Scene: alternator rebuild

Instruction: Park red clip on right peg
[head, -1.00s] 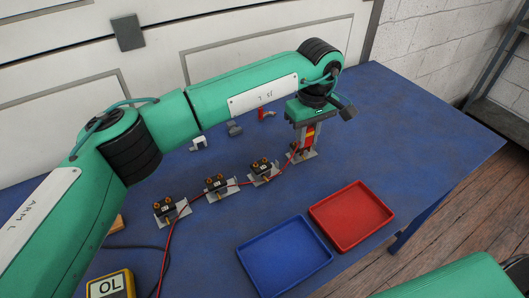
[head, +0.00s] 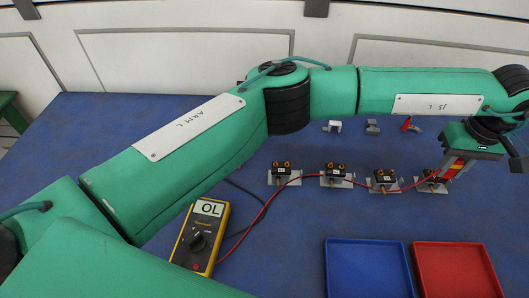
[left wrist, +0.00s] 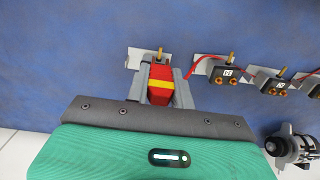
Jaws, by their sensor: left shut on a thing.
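The red clip (head: 456,167), with a yellow band, is between the fingers of my left gripper (head: 453,172) at the rightmost block in the row. In the left wrist view the red clip (left wrist: 160,92) sits between both grey fingers, its front end at a brass post (left wrist: 160,54) on a metal plate. I cannot tell whether it still grips that post. A red lead (head: 310,175) runs along the row from the meter to this block. I cannot make out which thing is the right peg. My right gripper is not in view.
Several black blocks with brass posts, such as this one (head: 335,172), stand in a row. A yellow meter (head: 201,238) reads OL. A blue tray (head: 329,270) and a red tray (head: 417,265) lie in front. A white bracket (head: 332,126), grey part (head: 372,126) and red part (head: 406,124) lie behind.

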